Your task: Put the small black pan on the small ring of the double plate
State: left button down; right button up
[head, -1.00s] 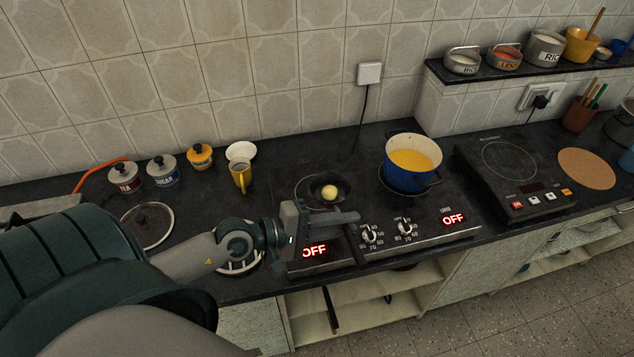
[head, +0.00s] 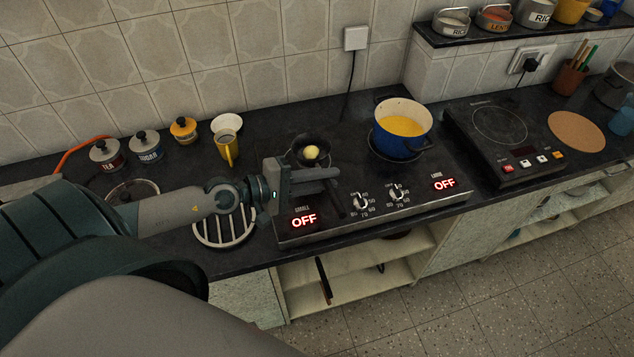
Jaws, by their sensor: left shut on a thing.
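The small black pan (head: 325,161) holds a round pale-yellow lump (head: 312,152). It shows in the head view over the back of the double plate's left side. My left gripper (head: 337,181) is shut on its handle, in front of the pan; the fingers and hand hide part of the handle. The double plate (head: 420,196) has two knobs and two red OFF displays. Its small ring is mostly hidden under the pan and my gripper, and I cannot tell whether the pan touches it. A blue pot (head: 403,141) stands on the large side. My right gripper is not in view.
A slatted round trivet (head: 224,229) lies left of the plate. A single hob (head: 515,143) and a cork mat (head: 576,130) are at the right.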

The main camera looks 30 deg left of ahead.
pick_arm(q)
jog(key=w+a+f+b, duration=0.1)
jog(key=a+b, duration=0.1)
jog(key=w+a+f+b, duration=0.1)
jog(key=w+f+b, duration=0.1)
jog(key=shift+a+f+b, duration=0.2)
jog(key=shift+a+b, duration=0.15)
jog(key=shift+b, duration=0.05)
jog(key=shift+w+a, duration=0.3)
jog(key=shift+f+b, duration=0.3)
jog(key=shift+f, duration=1.8)
